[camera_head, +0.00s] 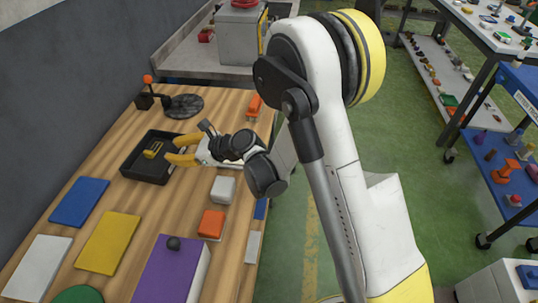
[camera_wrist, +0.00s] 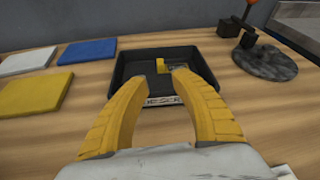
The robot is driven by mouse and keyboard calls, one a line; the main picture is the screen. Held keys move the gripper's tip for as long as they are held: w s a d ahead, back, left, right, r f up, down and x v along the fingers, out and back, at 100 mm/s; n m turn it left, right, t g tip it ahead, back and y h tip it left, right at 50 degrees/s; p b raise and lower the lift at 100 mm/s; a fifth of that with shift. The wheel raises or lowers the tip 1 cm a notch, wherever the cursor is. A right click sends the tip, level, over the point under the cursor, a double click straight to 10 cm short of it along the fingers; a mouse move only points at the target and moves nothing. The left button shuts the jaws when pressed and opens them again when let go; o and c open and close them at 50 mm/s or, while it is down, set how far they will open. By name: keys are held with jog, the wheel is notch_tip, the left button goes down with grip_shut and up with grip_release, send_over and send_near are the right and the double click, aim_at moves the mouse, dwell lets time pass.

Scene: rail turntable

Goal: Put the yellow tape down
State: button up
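A small yellow piece (camera_head: 153,149), which looks like the yellow tape, sits inside a shallow black tray (camera_head: 131,165) on the wooden table. It also shows in the wrist view (camera_wrist: 160,65), just beyond my fingertips, with something greyish beside it. My gripper (camera_head: 173,150) has its two yellow fingers apart, over the right side of the tray. In the wrist view my gripper (camera_wrist: 164,76) has a clear gap between its fingertips and holds nothing. The fingers appear apart from the yellow piece.
Blue (camera_head: 79,202), yellow (camera_head: 108,241) and white (camera_head: 38,266) flat squares lie in front of the tray. A dark round disc (camera_head: 184,106) and an orange-knobbed lever (camera_head: 148,80) stand behind it. A white block (camera_head: 223,189) and an orange block (camera_head: 211,223) stand near the table's right edge.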

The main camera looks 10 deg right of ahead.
jog(key=w+d+r+m+t+h, duration=0.2)
jog(key=d+r+m+t, duration=0.1)
jog(key=d+r+m, duration=0.4)
jog(key=w+d+r+m+t+h, duration=0.1)
jog(key=d+r+m+t, duration=0.3)
jog(key=r, duration=0.5)
jog(key=w+d+r+m+t+h, duration=0.2)
jog(key=d+r+m+t, duration=0.15)
jog(key=r+m, duration=0.4)
jog(key=s+d+r+m+h, duration=0.2)
jog(key=d+m+h, duration=0.1)
jog(key=d+m, duration=0.3)
jog(key=s+d+r+m+h, duration=0.2)
jog(key=d+m+h, duration=0.2)
jog(key=d+m, duration=0.2)
jog(key=s+d+f+m+g+h, duration=0.3)
jog(key=s+d+f+m+g, duration=0.15)
jog(key=s+d+m, duration=0.45)
jog(key=s+a+f+m+g+y, duration=0.1)
jog(key=s+a+f+m+g, duration=0.1)
jog(key=s+f+m, duration=0.3)
jog(key=s+a+f+m+g+y, duration=0.2)
jog(key=s+f+m+g, duration=0.2)
jog(key=s, duration=0.9)
notch_tip(320, 180, down, 2)
jog(key=shift+a+f+m, duration=0.1)
jog(key=shift+a+m, duration=0.05)
jog(key=shift+m, duration=0.4)
